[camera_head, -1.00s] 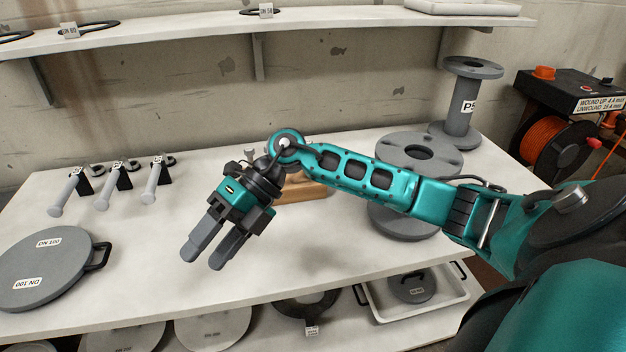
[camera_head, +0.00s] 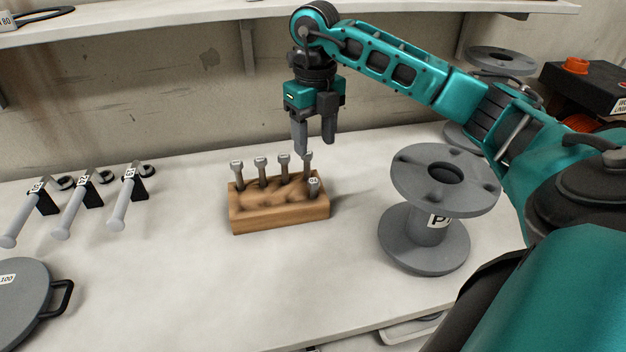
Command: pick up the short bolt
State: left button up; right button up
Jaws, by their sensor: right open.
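A wooden block (camera_head: 280,213) on the table holds several grey upright bolts. A short bolt (camera_head: 314,188) stands at the block's right end, in front of the others, its head lower than theirs. A taller bolt (camera_head: 308,164) stands just behind it in the back row. My right gripper (camera_head: 314,146) points down above the right end of the block, open and empty. Its fingertips are close above the taller bolt's head in the picture; I cannot tell the exact gap. My left gripper is not in view.
A grey flanged spool (camera_head: 430,225) stands right of the block, with another behind my arm. Several clamp-like holders with grey rods (camera_head: 125,200) lie at left. A grey disc (camera_head: 22,300) is at front left. The table's front middle is clear.

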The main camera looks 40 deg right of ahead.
aim_at(313, 180)
notch_tip(313, 180, down, 7)
jog(key=shift+r, duration=0.1)
jog(key=f, duration=0.5)
jog(key=shift+w+d+f, duration=0.15)
jog(key=shift+w+f, duration=0.15)
jog(key=shift+f, duration=0.05)
grip_shut()
